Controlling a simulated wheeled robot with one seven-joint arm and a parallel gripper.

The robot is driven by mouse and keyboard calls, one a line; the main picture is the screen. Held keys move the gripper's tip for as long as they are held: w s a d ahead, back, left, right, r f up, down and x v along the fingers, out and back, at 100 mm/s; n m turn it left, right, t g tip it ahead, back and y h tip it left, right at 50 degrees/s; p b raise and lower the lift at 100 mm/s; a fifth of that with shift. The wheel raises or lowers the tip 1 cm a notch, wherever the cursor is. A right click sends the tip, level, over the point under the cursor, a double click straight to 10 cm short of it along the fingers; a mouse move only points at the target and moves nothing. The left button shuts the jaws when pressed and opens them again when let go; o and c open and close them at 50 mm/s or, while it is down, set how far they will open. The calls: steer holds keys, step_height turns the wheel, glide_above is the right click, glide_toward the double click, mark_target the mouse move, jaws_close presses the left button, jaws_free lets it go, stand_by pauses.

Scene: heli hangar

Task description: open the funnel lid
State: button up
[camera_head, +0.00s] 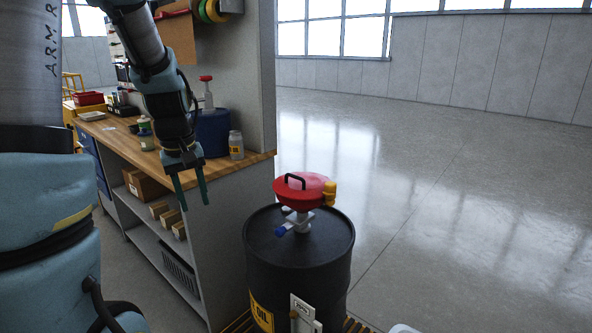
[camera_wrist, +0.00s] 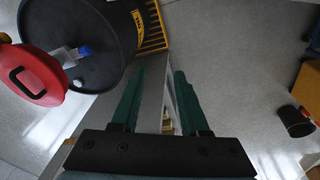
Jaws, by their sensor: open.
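The funnel has a red round lid (camera_head: 305,188) with a black handle (camera_head: 294,179) on top. The lid lies shut on the funnel, above a black oil drum (camera_head: 262,262). A white fitting with a blue end (camera_head: 281,231) sits under the funnel. In the wrist view the red lid (camera_wrist: 50,92) and its handle (camera_wrist: 30,84) are at the left edge, partly cut off. My gripper (camera_head: 190,195) is open and empty, pointing down, left of the lid and apart from it. Its two green fingers also show in the wrist view (camera_wrist: 155,85).
A wooden-topped workbench (camera_head: 255,158) with shelves stands left of the drum, close to my gripper. A jar (camera_head: 236,145) and a blue container (camera_head: 212,133) stand on it. The drum stands on a yellow-edged pallet (camera_wrist: 152,28). The floor to the right is clear.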

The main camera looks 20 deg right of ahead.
steer(key=w+d+r+n+p, duration=0.2)
steer(key=w+d+r+n, duration=0.15)
steer(key=w+d, duration=0.85)
steer(key=h, duration=0.1)
glide_toward(295, 178)
steer(key=shift+n, duration=0.35)
steer(key=f+p, duration=0.1)
steer(key=f, duration=0.1)
steer(key=d+f+p, duration=0.1)
steer(key=f, duration=0.1)
steer(key=w+f+p, duration=0.1)
steer(key=f, duration=0.2)
steer(key=shift+w+d+p, duration=0.1)
steer(key=shift+d+p, duration=0.2)
jaws_close()
